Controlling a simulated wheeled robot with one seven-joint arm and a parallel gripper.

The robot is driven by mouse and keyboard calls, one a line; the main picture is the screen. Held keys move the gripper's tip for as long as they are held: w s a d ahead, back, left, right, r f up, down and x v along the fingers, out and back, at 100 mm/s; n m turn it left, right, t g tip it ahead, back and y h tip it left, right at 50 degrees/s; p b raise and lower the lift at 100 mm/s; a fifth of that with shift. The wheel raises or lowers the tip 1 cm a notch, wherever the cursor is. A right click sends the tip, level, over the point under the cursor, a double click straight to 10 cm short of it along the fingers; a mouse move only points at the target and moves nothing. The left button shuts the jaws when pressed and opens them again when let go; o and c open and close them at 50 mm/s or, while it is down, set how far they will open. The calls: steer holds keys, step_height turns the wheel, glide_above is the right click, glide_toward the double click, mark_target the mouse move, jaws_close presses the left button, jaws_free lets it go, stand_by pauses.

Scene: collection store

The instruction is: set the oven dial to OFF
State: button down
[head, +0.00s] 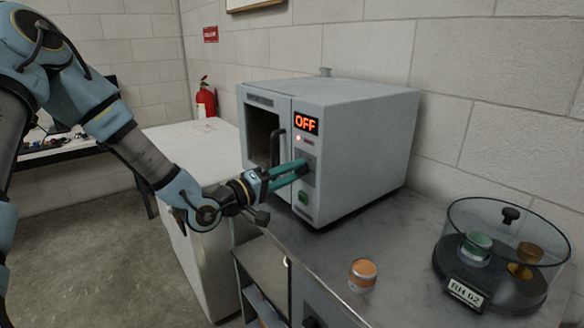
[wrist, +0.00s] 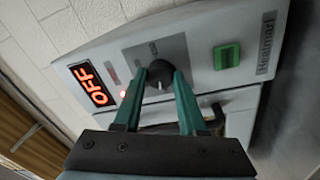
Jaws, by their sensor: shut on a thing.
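The grey oven (head: 356,150) stands on the counter in the head view, with a dark window and handle at the left of its front. Its display (head: 306,124) reads OFF in orange, and the wrist view shows the same display (wrist: 91,84) at a slant. The dial (wrist: 158,75) is a dark round knob with a pale pointer mark, on a darker panel between the display and a green switch (wrist: 227,56). My gripper (head: 304,168) reaches the panel with its teal fingers. The fingers (wrist: 160,78) are shut on the dial, one each side.
An orange-lidded jar (head: 362,274) stands on the counter (head: 400,240) in front of the oven. A glass-covered case (head: 507,215) with small jars and a readout is at the right. A white cabinet (head: 190,145) is left of the oven.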

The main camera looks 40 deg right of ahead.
steer(key=shift+n+p, duration=0.35)
steer(key=shift+n, duration=0.75)
steer(key=shift+c, duration=2.3)
jaws_free()
steer(key=shift+a+f, duration=0.15)
steer(key=shift+a, duration=0.4)
steer(key=a+b, duration=0.3)
steer(key=a, duration=0.6)
steer(key=shift+a+f, duration=0.2)
steer(key=shift+a, duration=0.15)
steer(key=shift+w, duration=0.1)
